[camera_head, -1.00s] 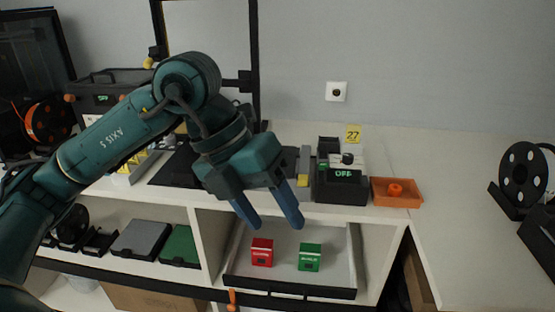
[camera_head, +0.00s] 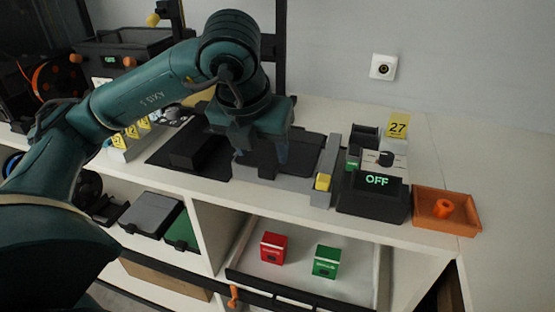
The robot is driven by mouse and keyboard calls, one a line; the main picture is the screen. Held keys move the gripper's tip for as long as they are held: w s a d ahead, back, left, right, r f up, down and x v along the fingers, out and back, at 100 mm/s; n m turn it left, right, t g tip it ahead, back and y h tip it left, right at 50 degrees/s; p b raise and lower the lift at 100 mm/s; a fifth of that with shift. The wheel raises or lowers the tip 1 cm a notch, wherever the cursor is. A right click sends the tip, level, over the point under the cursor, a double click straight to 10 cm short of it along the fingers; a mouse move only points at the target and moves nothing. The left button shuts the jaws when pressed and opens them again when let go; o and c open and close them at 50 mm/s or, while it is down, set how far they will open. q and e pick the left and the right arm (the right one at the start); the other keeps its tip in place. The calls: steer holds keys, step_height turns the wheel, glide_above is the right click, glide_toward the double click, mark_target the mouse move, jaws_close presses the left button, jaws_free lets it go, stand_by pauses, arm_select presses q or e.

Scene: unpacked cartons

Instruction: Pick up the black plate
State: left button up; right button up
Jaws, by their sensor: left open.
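A flat black plate-like piece (camera_head: 217,172) lies on the white counter, left of centre, with a raised black block (camera_head: 187,154) at its left side. I cannot tell for certain whether this flat piece is the black plate of the task. My left gripper (camera_head: 263,160) points down over the right part of this dark area, fingers apart. The hand and fingers hide part of what lies beneath, and I cannot tell whether they touch it. My right gripper is not in view.
A grey bar with a yellow block (camera_head: 323,182) stands right of the gripper, beside a black device reading OFF (camera_head: 375,195). An orange tray (camera_head: 446,211) is farther right. An open drawer below holds a red box (camera_head: 273,248) and a green box (camera_head: 326,262).

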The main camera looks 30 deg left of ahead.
mark_target(267, 168)
arm_select(q)
steer(key=shift+x, duration=3.15)
steer(key=shift+a, duration=0.1)
steer(key=shift+c, duration=0.3)
steer(key=shift+r, duration=0.1)
jaws_close()
